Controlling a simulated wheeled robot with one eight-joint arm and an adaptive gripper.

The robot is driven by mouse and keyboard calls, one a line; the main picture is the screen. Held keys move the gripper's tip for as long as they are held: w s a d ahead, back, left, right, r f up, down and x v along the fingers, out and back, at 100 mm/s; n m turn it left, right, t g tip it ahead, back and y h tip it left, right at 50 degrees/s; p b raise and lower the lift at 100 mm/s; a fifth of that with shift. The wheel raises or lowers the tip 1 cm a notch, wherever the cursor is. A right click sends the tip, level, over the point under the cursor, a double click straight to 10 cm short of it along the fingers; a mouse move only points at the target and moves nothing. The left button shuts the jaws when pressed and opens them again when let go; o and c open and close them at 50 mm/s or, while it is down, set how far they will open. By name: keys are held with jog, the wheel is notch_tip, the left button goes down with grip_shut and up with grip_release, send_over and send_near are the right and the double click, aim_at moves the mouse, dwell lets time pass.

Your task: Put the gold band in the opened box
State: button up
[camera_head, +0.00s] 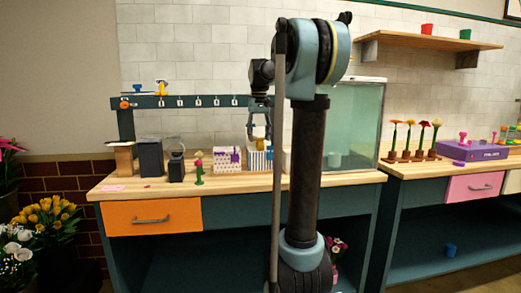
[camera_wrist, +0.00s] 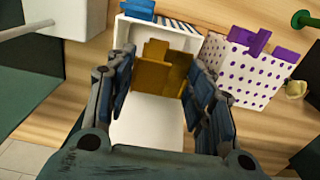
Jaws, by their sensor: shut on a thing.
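The gold band (camera_wrist: 165,68) is a gold-brown, blocky piece between the two fingers of my gripper (camera_wrist: 160,88), which is shut on it. In the head view, my gripper (camera_head: 259,133) hangs just above a blue-and-white striped box (camera_head: 258,160). In the wrist view, the white walls of this striped box (camera_wrist: 185,36) show behind and around the gold band. A white panel (camera_wrist: 148,125) lies below the band; I cannot tell whether it is a flap or the inside. The box's floor is hidden, and contact between band and box cannot be judged.
A purple-dotted white box (camera_wrist: 240,72) with purple pieces on top stands close beside the striped box. A blue piece (camera_wrist: 138,9) sits at the striped box's far edge. A glass tank (camera_head: 355,120) stands to the right. A small flower (camera_head: 198,168) stands left of the boxes.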

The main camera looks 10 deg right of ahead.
aim_at(261, 140)
jog(key=shift+f, duration=1.35)
jog(key=shift+d+f, duration=0.2)
jog(key=shift+f, duration=0.5)
jog(key=shift+d+f, duration=0.2)
jog(key=shift+f, duration=0.5)
jog(key=o, duration=0.9)
jog(key=shift+w, duration=0.1)
notch_tip(261, 140, up, 12)
jog(key=s+f, duration=1.1)
jog(key=f, duration=0.1)
jog(key=s+f+t, duration=0.1)
jog(key=s+f, duration=1.1)
jog(key=s+f+t, duration=0.1)
jog(key=s+f, duration=1)
jog(key=f, duration=0.1)
jog(key=shift+s+d+f, duration=0.1)
jog(key=shift+s+f, duration=0.1)
jog(key=shift+s, duration=0.15)
